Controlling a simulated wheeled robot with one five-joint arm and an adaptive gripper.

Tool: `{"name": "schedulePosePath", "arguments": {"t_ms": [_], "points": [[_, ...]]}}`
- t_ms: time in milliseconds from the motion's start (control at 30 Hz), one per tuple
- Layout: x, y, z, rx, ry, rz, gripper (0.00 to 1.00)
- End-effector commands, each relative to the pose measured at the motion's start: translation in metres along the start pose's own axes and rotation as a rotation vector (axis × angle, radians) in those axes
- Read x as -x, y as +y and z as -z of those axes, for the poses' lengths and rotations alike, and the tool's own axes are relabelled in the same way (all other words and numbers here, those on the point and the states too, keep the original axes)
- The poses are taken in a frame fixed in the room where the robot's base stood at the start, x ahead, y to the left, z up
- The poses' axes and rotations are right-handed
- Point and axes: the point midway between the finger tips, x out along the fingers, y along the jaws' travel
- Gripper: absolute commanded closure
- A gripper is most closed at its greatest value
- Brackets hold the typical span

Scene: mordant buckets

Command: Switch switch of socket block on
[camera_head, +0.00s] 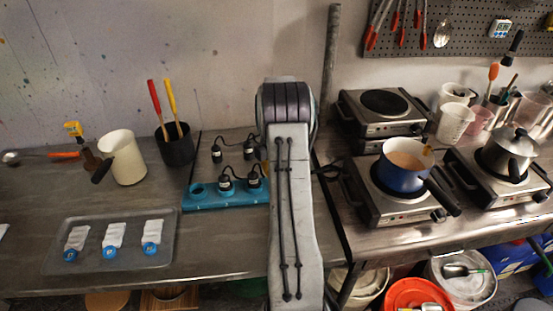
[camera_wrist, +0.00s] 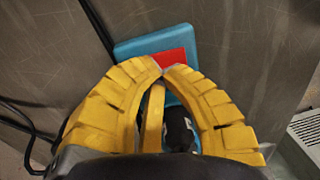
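The socket block (camera_head: 215,203) is a long turquoise strip with black plugs (camera_head: 225,183) in it, on the steel table left of my arm. Its right end is hidden behind my arm. The wrist view shows one end of the socket block (camera_wrist: 135,47) with a red switch (camera_wrist: 172,60). My gripper (camera_wrist: 164,69) has yellow ribbed fingers whose tips come together at the switch's lower edge in that view. Nothing shows held between the tips. Whether they touch the switch, and whether it is on or off, I cannot tell. A black plug (camera_wrist: 178,130) shows between the fingers.
Black cables (camera_wrist: 25,130) run at the left of the wrist view. A grey tray (camera_head: 190,222) lies left of the block, a dark pot (camera_head: 177,148) with tools behind it. Hot plates (camera_head: 380,190) with a blue saucepan (camera_head: 400,178) stand right of my arm.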

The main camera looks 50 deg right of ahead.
Motion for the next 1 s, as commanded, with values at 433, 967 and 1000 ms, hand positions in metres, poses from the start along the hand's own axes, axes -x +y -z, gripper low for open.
{"name": "schedulePosePath", "arguments": {"t_ms": [433,967,1000], "points": [[0.075,0.001,0.0,0.0,0.0,-0.006,1.0],[0.103,0.0,0.0,0.0,0.0,-0.003,1.0],[0.103,0.0,0.0,0.0,0.0,-0.003,1.0]]}}
